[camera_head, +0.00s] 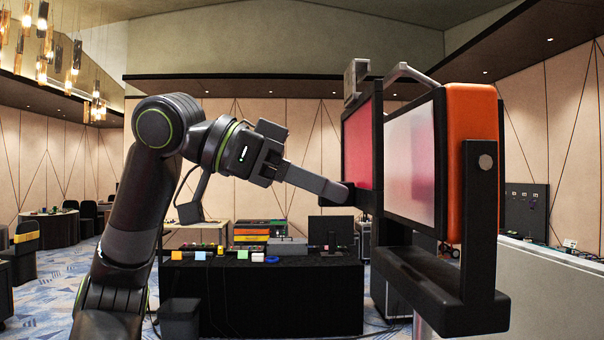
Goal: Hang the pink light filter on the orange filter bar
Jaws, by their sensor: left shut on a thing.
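The pink light filter (362,142), a pink sheet in a black frame, is upright near the middle. My left gripper (346,192) comes in from the left and is shut on the lower part of its frame; the exact grip point is dark and hard to make out. The filter is just left of a pale pinkish light panel (409,162) with a black frame. The panel has an orange housing (472,160) on its right. I cannot tell a separate orange bar from this housing, nor whether the filter touches the panel. My right gripper is not in view.
A black bracket (482,230) carries the panel. A black-draped table (265,298) behind holds orange and yellow cases (258,231), a grey case (287,246) and a monitor (331,231). A white counter (550,262) is at the right. Patterned carpet shows at the left.

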